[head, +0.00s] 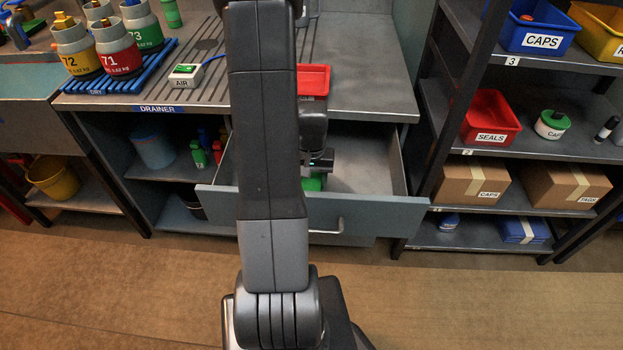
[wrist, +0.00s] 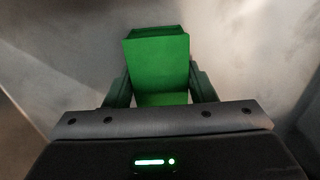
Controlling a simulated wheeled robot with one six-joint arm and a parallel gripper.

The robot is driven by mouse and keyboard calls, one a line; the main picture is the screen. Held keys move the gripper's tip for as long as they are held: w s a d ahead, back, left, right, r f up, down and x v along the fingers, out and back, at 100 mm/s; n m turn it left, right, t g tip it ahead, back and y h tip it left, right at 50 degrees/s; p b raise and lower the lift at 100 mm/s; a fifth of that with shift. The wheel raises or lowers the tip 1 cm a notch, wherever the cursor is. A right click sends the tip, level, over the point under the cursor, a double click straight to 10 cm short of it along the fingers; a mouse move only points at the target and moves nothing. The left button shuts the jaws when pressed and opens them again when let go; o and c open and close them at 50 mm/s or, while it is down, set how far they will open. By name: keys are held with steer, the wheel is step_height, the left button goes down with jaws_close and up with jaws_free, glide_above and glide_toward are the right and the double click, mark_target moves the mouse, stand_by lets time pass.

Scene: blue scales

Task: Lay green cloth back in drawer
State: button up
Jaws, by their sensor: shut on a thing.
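The green cloth (wrist: 158,62) is a folded block between the two fingers of my gripper (wrist: 160,88) in the wrist view. My gripper is shut on it. In the head view a small part of the green cloth (head: 312,184) shows below my gripper (head: 318,168), inside the outline of the open drawer (head: 368,214). The drawer is pulled out under the counter and its visible right part is empty. My arm hides its left middle. I cannot tell whether the cloth touches the drawer floor.
A red tray (head: 313,79) sits on the counter (head: 365,95) above the drawer. A shelf rack with a red SEALS bin (head: 490,117) and boxes stands at the right. Numbered jars (head: 119,52) stand on a blue rack at the left. The floor in front is clear.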

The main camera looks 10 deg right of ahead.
mark_target(312, 179)
steer(key=o, duration=1.1)
steer(key=shift+f, duration=0.1)
steer(key=shift+c, duration=0.2)
step_height(312, 179, up, 12)
steer(key=p, duration=0.1)
steer(key=shift+r+p, duration=0.2)
steer(key=shift+p, duration=0.2)
